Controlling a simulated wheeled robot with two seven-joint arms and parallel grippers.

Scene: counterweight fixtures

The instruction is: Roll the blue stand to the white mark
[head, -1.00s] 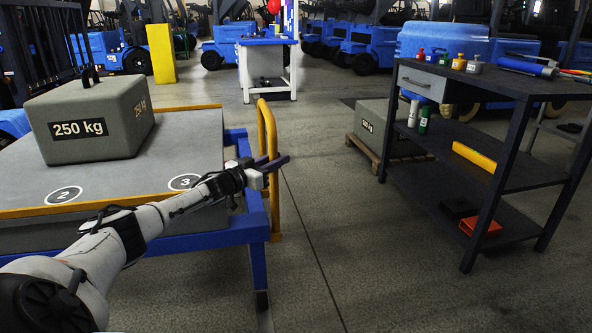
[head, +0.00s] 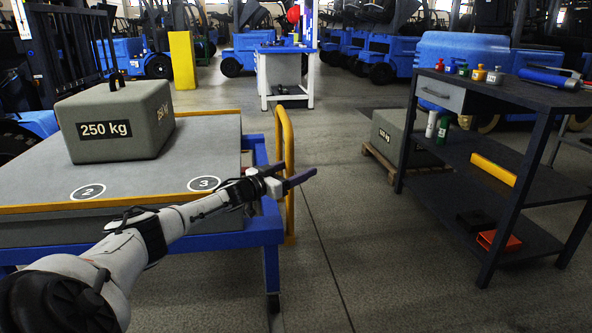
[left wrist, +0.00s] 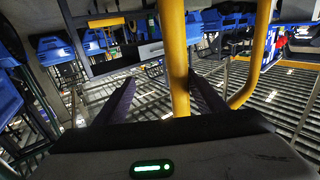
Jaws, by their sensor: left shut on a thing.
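The blue stand (head: 262,237) is at the left in the head view, a blue frame with a grey, yellow-edged top and a yellow handle (head: 289,215) on its right side. A grey 250 kg block (head: 150,135) sits on its top. My left gripper (head: 303,179) is shut on the yellow handle. In the left wrist view the handle's upright bar (left wrist: 174,50) passes between the two dark fingers (left wrist: 160,100). My right gripper is not in view. I cannot make out a white mark on the floor; white circles numbered 2 and 3 are on the stand's top.
A dark shelf bench (head: 525,92) with bottles and tools stands at the right. Another grey block (head: 385,130) lies on a pallet behind it. A blue-and-white table (head: 285,50), a yellow post (head: 183,60) and blue forklifts are farther back. The middle floor is clear.

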